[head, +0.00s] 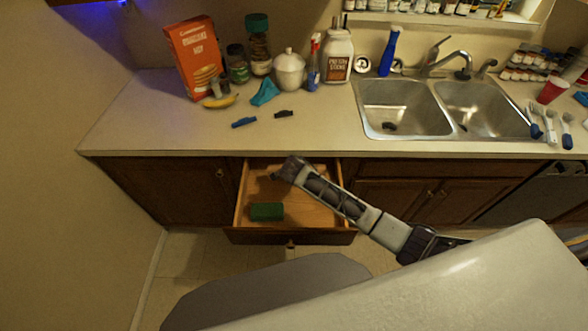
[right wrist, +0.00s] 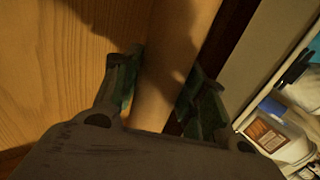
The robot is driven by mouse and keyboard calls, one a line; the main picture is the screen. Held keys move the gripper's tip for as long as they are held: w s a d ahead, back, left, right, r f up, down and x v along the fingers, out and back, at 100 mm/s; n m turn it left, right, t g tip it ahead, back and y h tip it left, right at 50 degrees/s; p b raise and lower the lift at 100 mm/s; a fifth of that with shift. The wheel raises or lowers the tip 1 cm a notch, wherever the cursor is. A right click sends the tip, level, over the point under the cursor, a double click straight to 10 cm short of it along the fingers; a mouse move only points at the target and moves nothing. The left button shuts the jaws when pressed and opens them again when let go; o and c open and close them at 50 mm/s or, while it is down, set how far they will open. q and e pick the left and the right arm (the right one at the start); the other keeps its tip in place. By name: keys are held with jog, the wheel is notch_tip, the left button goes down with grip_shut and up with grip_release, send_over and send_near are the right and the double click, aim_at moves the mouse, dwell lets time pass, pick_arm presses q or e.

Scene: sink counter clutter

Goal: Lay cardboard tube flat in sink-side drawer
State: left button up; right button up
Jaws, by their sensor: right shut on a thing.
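The sink-side drawer (head: 313,212) is pulled open below the counter, left of the sink. My right gripper (head: 280,172) is over the back part of the open drawer. In the right wrist view, the gripper (right wrist: 158,85) is shut on the plain brown cardboard tube (right wrist: 178,50), with one finger on each side. The tube runs up out of that picture, so its far end is hidden. I cannot make out the tube in the head view. The tube's height above the drawer floor is unclear. My left gripper is out of view.
A green block (head: 267,211) lies at the drawer's front left. The counter (head: 200,135) above holds an orange box (head: 196,55), jars, a white bottle (head: 338,55) and small items near its back. The drawer's front right floor looks clear.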

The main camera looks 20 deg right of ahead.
jog(key=shift+f+b, duration=2.05)
jog(key=shift+f, duration=0.6)
jog(key=o, duration=0.8)
jog(key=shift+c, duration=0.2)
jog(key=shift+s, duration=0.1)
jog(key=shift+s+r, duration=0.1)
jog(key=shift+v, duration=1.5)
jog(key=v, duration=0.8)
jog(key=shift+r, duration=0.4)
